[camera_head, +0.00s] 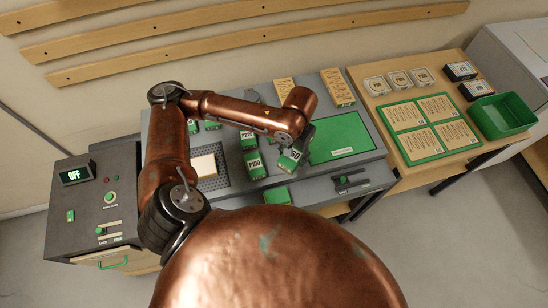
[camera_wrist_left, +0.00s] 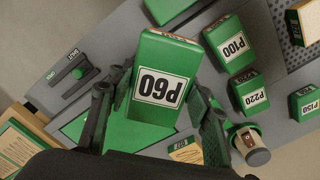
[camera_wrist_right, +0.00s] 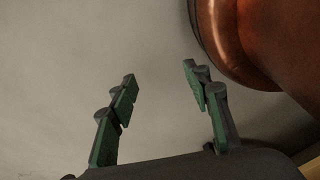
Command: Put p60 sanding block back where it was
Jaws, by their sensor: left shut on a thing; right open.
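The p60 sanding block (camera_wrist_left: 158,82) is a green block with a white label reading P60. It also shows in the head view (camera_head: 289,160), above the grey bench. My left gripper (camera_head: 300,145) is shut on it, with a finger on each side of it in the left wrist view (camera_wrist_left: 158,105). The P100 block (camera_head: 255,166) and the P220 block (camera_head: 248,141) stand to its left in the head view. Another green block (camera_head: 277,195) lies near the bench's front edge, its label not readable. My right gripper (camera_wrist_right: 163,90) is open and empty, seen only in its wrist view.
A green pad (camera_head: 340,140) lies right of the held block. A pale block (camera_head: 204,166) sits on the perforated area at left. A grey cylinder (camera_wrist_left: 250,143) with a green band is near the left gripper. A green bin (camera_head: 502,116) stands far right.

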